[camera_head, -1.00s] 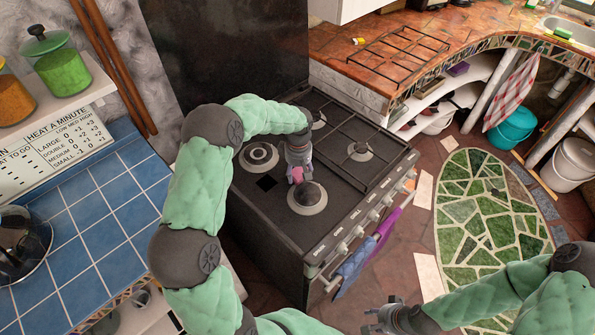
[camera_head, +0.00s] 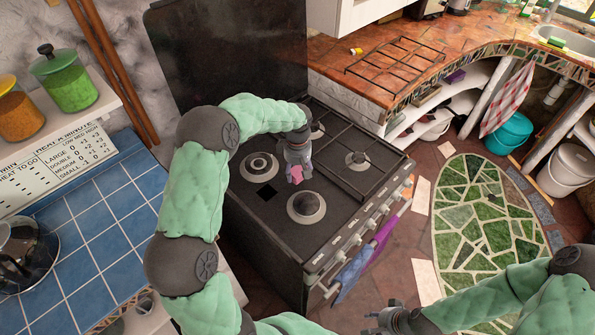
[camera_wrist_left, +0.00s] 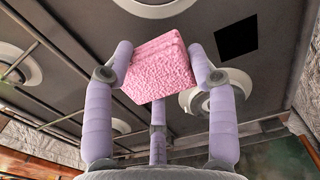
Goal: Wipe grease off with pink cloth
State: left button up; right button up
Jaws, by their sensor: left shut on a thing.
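The pink cloth (camera_head: 295,176), a thick folded block, is held in my left gripper (camera_head: 297,172) over the stove top (camera_head: 232,199). In the left wrist view the cloth (camera_wrist_left: 160,65) sits between the fingers of the left gripper (camera_wrist_left: 158,75). It appears above the surface. A black square patch, probably the grease (camera_head: 267,193), lies on the stove left of the cloth; this patch (camera_wrist_left: 236,38) also shows at the upper right of the wrist view. My right gripper (camera_head: 369,322) is empty at the bottom edge, its fingers apart, away from the stove.
Burners (camera_head: 306,207) and a grate (camera_head: 365,170) stand on the stove top. Knobs and hanging towels (camera_head: 352,266) are at its front. A blue tiled counter (camera_head: 95,225) with a glass lidded pot (camera_head: 22,245) is at left. A tiled counter (camera_head: 350,70) curves at right.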

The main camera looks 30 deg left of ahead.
pick_arm(q)
jog(key=shift+r, duration=0.1)
jog(key=shift+r+p, duration=1)
jog(key=shift+r, duration=0.4)
